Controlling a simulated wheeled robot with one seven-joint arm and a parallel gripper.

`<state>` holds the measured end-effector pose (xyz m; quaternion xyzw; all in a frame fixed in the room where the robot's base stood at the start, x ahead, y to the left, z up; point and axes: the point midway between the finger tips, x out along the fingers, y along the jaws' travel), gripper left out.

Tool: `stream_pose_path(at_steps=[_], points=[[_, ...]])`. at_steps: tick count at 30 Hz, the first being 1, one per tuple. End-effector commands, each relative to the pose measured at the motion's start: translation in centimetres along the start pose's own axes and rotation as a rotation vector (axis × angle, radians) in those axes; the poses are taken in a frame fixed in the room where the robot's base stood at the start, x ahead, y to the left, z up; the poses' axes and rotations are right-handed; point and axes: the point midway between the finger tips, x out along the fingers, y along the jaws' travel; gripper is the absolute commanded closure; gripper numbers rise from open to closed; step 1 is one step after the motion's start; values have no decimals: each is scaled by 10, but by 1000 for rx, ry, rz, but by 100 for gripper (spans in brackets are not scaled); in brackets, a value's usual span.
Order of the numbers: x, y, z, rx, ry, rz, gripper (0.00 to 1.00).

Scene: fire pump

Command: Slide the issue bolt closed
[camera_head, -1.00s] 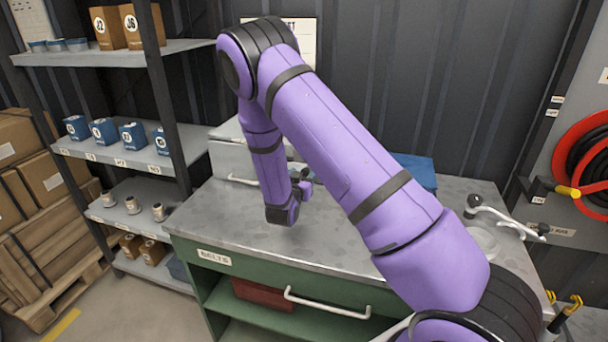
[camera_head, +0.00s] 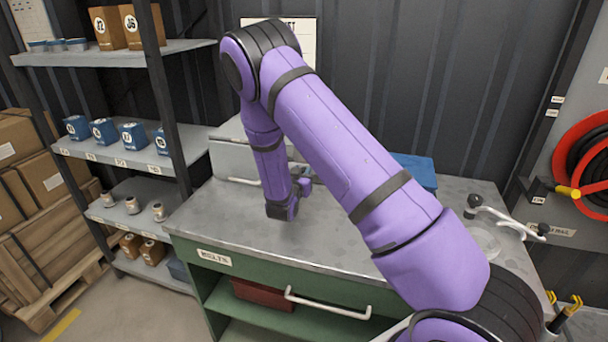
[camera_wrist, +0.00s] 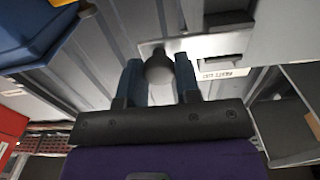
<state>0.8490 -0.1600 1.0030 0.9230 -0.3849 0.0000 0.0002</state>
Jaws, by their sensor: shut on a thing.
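In the wrist view, the two blue-grey fingers of my gripper (camera_wrist: 159,78) stand on either side of a dark rounded knob (camera_wrist: 158,68) and hold it. The knob sits at the end of a pale metal bolt plate (camera_wrist: 210,44) with a dark slot to its right. A small white label with upside-down print (camera_wrist: 216,75) is beside the plate; its words are hard to read. In the head view, the end of my arm is over the back of the worktop by a grey box (camera_head: 228,160), and the bolt is hidden there.
A grey worktop (camera_head: 340,235) on a green cabinet (camera_head: 250,270) lies under my arm. Shelves with blue boxes (camera_head: 133,134) stand at the left. A blue box (camera_head: 415,172) is partly hidden behind my arm. A red hose reel (camera_head: 580,160) hangs at the right.

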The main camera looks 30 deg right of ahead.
Motion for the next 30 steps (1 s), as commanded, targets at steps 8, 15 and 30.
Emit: stream_pose_path(at_steps=[8, 15, 30], points=[[-1, -38, 0, 2, 0, -3, 100], [-1, -39, 0, 2, -1, -6, 65], [-9, -38, 0, 1, -1, -4, 44]])
